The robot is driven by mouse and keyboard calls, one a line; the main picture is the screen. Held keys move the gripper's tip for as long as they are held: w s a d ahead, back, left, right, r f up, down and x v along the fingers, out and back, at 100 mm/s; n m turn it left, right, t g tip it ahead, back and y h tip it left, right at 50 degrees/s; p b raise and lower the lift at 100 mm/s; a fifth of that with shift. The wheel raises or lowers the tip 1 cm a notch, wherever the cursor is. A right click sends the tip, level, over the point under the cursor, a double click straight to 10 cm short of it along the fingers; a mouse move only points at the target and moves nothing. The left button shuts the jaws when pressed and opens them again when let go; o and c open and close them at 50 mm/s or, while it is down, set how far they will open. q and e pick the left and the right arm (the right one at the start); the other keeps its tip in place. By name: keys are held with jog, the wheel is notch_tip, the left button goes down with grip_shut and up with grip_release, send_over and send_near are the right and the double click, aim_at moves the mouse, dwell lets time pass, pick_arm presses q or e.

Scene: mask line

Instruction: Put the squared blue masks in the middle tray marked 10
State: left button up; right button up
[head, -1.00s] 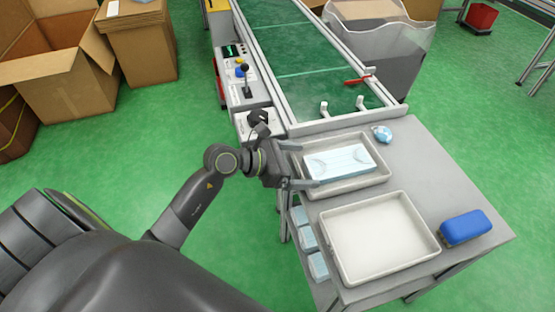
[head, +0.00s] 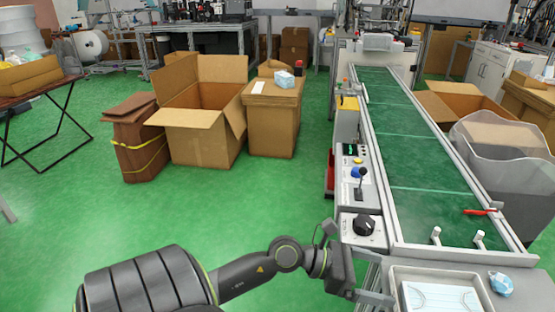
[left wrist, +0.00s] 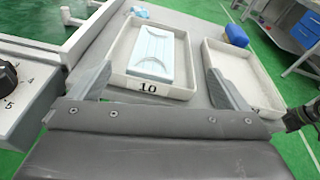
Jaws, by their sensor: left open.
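The tray marked 10 (left wrist: 147,86) stands on the grey table in the left wrist view; its near corner also shows at the bottom of the head view (head: 397,275). Flat, squared light blue mask material (left wrist: 152,52) lies in it, also partly seen in the head view (head: 440,298). I cannot tell whether it is one mask or a stack. My left gripper (head: 378,279) is open at the tray's near side, its fingers spread wide in the left wrist view (left wrist: 160,76), with nothing held between them.
A second tray (left wrist: 236,75) stands right of the first, its label mostly hidden. Cardboard boxes (head: 205,125) stand on the floor.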

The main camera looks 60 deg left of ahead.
pick_arm(q)
jog(key=a+r+n+t+y, duration=0.3)
jog(key=a+n+t+y, duration=0.45)
jog(key=n, duration=0.95)
jog(key=s+a+f+n+g+y, duration=0.3)
jog(key=a+f+n+y, duration=0.1)
jog(key=f+n, duration=0.4)
jog(key=s+a+f+n+g+y, duration=0.25)
jog(key=f+n+y, duration=0.3)
jog(key=n, duration=0.45)
jog(key=s+d+f+n+g+h, duration=0.3)
jog(key=s+d+f+n+g, duration=0.1)
jog(key=s+f, duration=0.4)
jog(key=s+d+f+n+g+h, duration=0.3)
jog(key=s+d+f+n+g, duration=0.2)
jog(key=s+d+f+g, duration=0.2)
jog(key=s+f, duration=0.2)
jog(key=s, duration=0.2)
jog(key=shift+h, duration=0.4)
jog(key=shift+a, duration=0.1)
